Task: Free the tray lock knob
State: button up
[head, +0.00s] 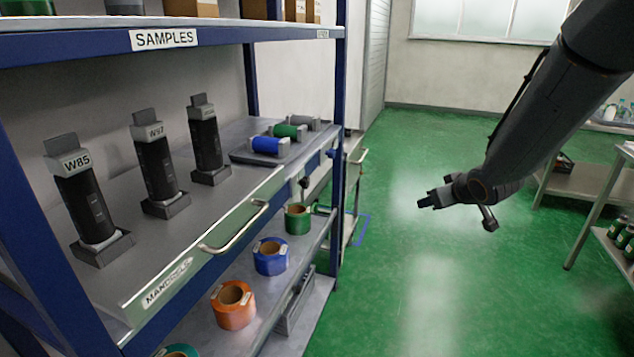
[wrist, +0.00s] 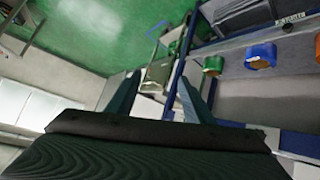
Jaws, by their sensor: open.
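The metal pull-out tray (head: 215,262), labelled for mandrels, sits on the shelf at the left of the head view, with a bar handle (head: 235,228) along its front. A small dark knob (head: 304,183) shows near the right end of the tray's front and looks like the lock knob; its setting is too small to tell. My gripper (head: 424,201) hangs in free air over the green floor, right of the rack and apart from the knob. It is open and empty; its two fingers stand apart in the wrist view (wrist: 158,92).
Three black mandrels (head: 156,168) stand on the tray, and coloured rolls (head: 269,146) lie behind them. Tape rolls (head: 234,306) stand on the lower shelf. A blue rack post (head: 339,130) rises near the knob. A bench (head: 590,185) is at right. The floor between is clear.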

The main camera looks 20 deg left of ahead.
jog(key=w+a+r+n+y, duration=0.1)
jog(key=w+a+n+y, duration=0.4)
jog(key=a, duration=0.6)
jog(key=n+g+y+p, duration=0.2)
jog(key=n+g+y, duration=0.6)
jog(key=y, duration=0.2)
send_near(308, 183)
jog(key=a, duration=0.2)
jog(key=a+p, duration=0.1)
jog(key=a, duration=0.2)
jog(key=w+a, duration=0.1)
jog(key=a, duration=0.2)
jog(key=shift+r, duration=0.2)
jog(key=shift+c, duration=0.2)
jog(key=c, duration=1)
